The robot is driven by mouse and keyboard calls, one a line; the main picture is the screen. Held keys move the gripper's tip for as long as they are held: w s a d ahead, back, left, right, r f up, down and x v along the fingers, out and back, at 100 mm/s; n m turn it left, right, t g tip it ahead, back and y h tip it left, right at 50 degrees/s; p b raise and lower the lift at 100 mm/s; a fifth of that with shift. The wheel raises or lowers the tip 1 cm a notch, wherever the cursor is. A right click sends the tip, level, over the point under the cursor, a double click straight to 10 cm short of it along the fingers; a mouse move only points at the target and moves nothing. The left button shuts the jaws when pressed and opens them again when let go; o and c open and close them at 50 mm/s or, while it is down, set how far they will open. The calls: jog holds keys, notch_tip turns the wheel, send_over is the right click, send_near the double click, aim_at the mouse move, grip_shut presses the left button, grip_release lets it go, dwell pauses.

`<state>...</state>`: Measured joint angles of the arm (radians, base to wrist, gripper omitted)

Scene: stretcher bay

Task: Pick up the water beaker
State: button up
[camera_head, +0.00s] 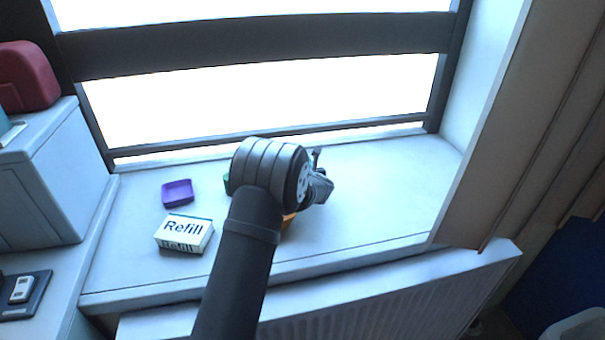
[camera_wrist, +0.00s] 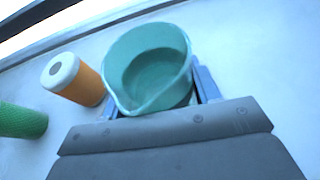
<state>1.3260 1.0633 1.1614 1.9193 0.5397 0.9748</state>
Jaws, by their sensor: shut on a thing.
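The water beaker (camera_wrist: 122,62) is a teal, open-topped cup with a pouring lip, seen from above in the wrist view. My gripper (camera_wrist: 157,96) is shut on it, with blue fingers on either side of its wall. The inside shows a darker teal round area low down; I cannot tell if that is water. In the head view my gripper (camera_head: 319,188) is over the windowsill at the end of my dark arm, and the beaker is hidden there. I cannot tell whether the beaker touches the sill.
An orange bottle with a white cap (camera_wrist: 88,85) and a green ribbed cylinder (camera_wrist: 22,121) stand left of the beaker. A Refill box (camera_head: 184,233) and purple dish (camera_head: 177,193) lie on the sill (camera_head: 385,190). The sill's right part is clear, up to the window wall.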

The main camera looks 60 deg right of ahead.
jog(key=shift+r, duration=0.15)
jog(key=shift+r, duration=1)
notch_tip(320, 180, up, 2)
jog(key=s+a+r, duration=0.1)
jog(key=s+r, duration=0.5)
jog(key=s, duration=0.5)
jog(key=shift+s+a+r, duration=0.2)
jog(key=shift+a+r, duration=0.15)
dwell(0.4)
